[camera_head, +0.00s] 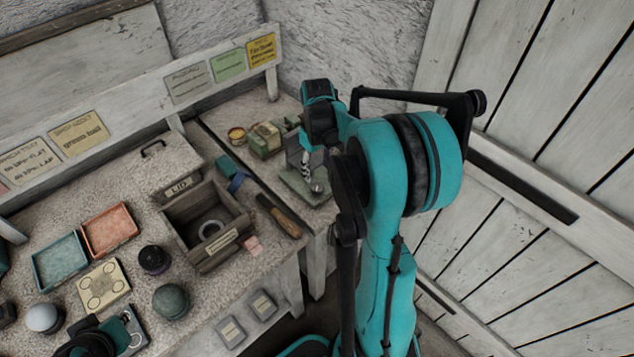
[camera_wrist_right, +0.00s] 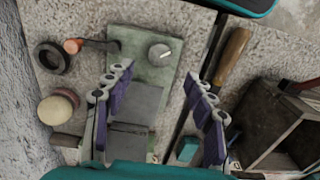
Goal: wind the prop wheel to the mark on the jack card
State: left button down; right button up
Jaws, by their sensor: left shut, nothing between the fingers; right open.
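The jack's green base plate (camera_wrist_right: 150,42) lies on the bench under my right gripper (camera_wrist_right: 157,80). It carries a small grey wheel (camera_wrist_right: 160,53) with a pale line, likely the prop wheel, and a grey block (camera_wrist_right: 138,103). The open right fingers are above and either side of the block, apart from the wheel. In the head view the jack plate (camera_head: 300,187) shows beside my right arm, which hides part of it. A yellow card (camera_head: 262,49) hangs at the right end of the rail; its print is unreadable, so I cannot tell whether it is the jack card. My left gripper (camera_head: 100,341) is at the bottom left, shut and empty.
A wooden-handled tool (camera_head: 280,217) lies beside the jack. A wooden box (camera_head: 200,238) stands left of it. Trays (camera_head: 110,228) and dark balls (camera_head: 171,300) fill the bench's left side.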

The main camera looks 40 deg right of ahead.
aim_at(317, 186)
jog(key=shift+n, duration=1.2)
jog(key=shift+f, duration=0.4)
notch_tip(317, 186, down, 7)
jog(key=b, duration=0.2)
jog(key=shift+b, duration=0.35)
jog(key=shift+c, duration=0.4)
jog(key=c, duration=1.1)
